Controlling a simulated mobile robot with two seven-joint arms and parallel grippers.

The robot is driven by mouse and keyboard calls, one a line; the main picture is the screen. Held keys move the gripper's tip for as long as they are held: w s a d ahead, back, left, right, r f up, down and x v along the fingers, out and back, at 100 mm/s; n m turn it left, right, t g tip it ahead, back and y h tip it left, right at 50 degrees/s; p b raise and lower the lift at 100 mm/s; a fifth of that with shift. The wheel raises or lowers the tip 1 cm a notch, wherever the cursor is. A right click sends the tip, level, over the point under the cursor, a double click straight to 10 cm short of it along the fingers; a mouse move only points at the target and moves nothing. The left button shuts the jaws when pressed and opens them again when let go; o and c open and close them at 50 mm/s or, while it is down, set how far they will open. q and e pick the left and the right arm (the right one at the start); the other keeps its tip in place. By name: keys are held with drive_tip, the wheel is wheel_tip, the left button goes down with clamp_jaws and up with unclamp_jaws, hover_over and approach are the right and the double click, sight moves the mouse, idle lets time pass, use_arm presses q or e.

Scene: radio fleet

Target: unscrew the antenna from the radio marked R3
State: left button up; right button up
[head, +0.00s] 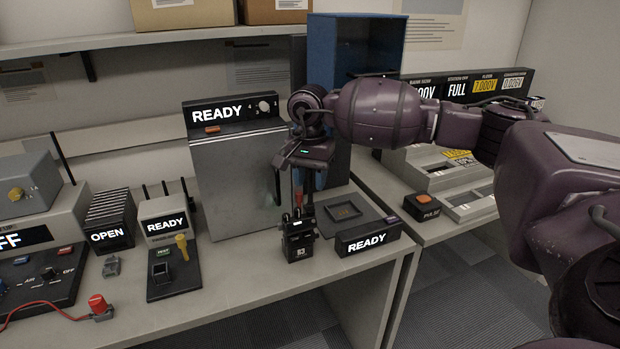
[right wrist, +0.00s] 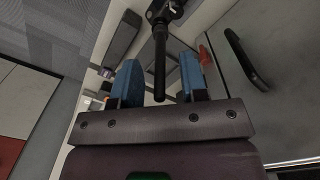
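A small black handheld radio (head: 299,244) stands upright near the front of the table, with a white mark on its face too small to read surely. My right gripper (head: 302,205) points down just above it. In the right wrist view, the radio's black antenna (right wrist: 160,62) runs between the two blue finger pads of my right gripper (right wrist: 160,72). A gap shows on both sides of the antenna, so the fingers are open around it and not touching it. The radio's top (right wrist: 165,10) shows beyond the fingertips. My left gripper is in neither view.
A READY display box (head: 367,238) and a dark tray (head: 343,211) stand right of the radio. A tall grey cabinet unit (head: 235,180) is behind it. A black test stand (head: 173,272) with a yellow knob is to the left. Bare table lies in front and left of the radio.

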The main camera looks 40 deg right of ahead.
drive_tip(key=shift+r, duration=0.45)
wheel_tip(320, 180, up, 10)
drive_tip(key=shift+f+p, duration=0.1)
drive_tip(key=shift+p, duration=0.2)
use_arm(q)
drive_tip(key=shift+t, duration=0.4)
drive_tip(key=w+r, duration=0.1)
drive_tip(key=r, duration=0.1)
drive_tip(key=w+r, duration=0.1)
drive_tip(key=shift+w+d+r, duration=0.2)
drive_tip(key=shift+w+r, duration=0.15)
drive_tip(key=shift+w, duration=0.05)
use_arm(e)
drive_tip(key=shift+w, duration=0.1)
